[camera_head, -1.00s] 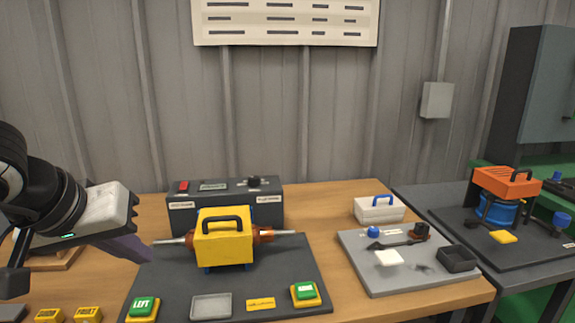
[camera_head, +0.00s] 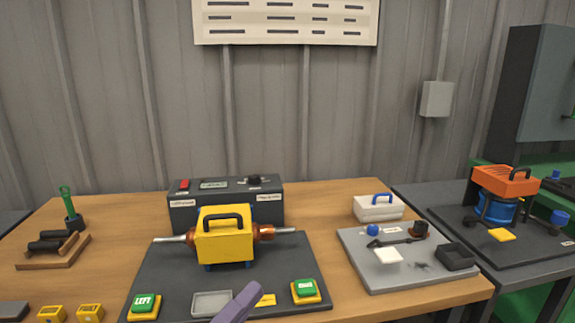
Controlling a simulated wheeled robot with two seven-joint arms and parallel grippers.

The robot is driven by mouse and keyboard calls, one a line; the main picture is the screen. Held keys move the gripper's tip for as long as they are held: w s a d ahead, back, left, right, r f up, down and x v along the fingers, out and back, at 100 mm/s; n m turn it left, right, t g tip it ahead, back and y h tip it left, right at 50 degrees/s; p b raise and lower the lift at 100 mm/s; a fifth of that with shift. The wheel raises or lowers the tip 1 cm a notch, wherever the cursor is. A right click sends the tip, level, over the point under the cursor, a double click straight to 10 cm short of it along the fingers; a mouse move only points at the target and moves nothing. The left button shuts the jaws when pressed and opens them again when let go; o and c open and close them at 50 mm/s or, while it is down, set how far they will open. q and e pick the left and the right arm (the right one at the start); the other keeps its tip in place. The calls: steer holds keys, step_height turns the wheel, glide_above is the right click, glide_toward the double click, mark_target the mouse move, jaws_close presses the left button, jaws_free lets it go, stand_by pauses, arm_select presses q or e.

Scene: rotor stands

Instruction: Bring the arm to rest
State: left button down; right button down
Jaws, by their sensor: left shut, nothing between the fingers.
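Only a purple fingertip of my left gripper (camera_head: 243,299) shows, at the bottom middle of the head view. It is shut and nothing shows in it. It appears in front of the dark mat (camera_head: 180,270), by the grey tray (camera_head: 211,303); whether it touches anything cannot be told. The rest of my left arm is out of view, and so is my right gripper. A yellow rotor stand (camera_head: 225,241) with a black handle and a metal shaft stands upright on the mat.
Green LEFT button (camera_head: 144,303) and another green button (camera_head: 305,290) sit on the mat. A dark control box (camera_head: 185,215) stands behind. A grey board (camera_head: 375,272) with small parts lies right; a wooden rack (camera_head: 55,262) is at left. Bare wood lies between.

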arm_select(q)
steer(key=a+f+n+y, duration=0.5)
steer(key=f+n+y, duration=0.2)
steer(key=f+n, duration=0.5)
steer(key=s+a+f+n+g+y, duration=0.2)
steer(key=s+f+n+g, duration=0.2)
steer(key=s+f, duration=0.5)
steer(key=s+a+f+n+g+y, duration=0.2)
steer(key=s+f+n, duration=0.6)
steer(key=f, duration=0.7)
steer(key=shift+s+a+f+n+g+y, duration=0.3)
steer(key=shift+s+a+g+y, duration=0.1)
steer(key=shift+s+g, duration=0.45)
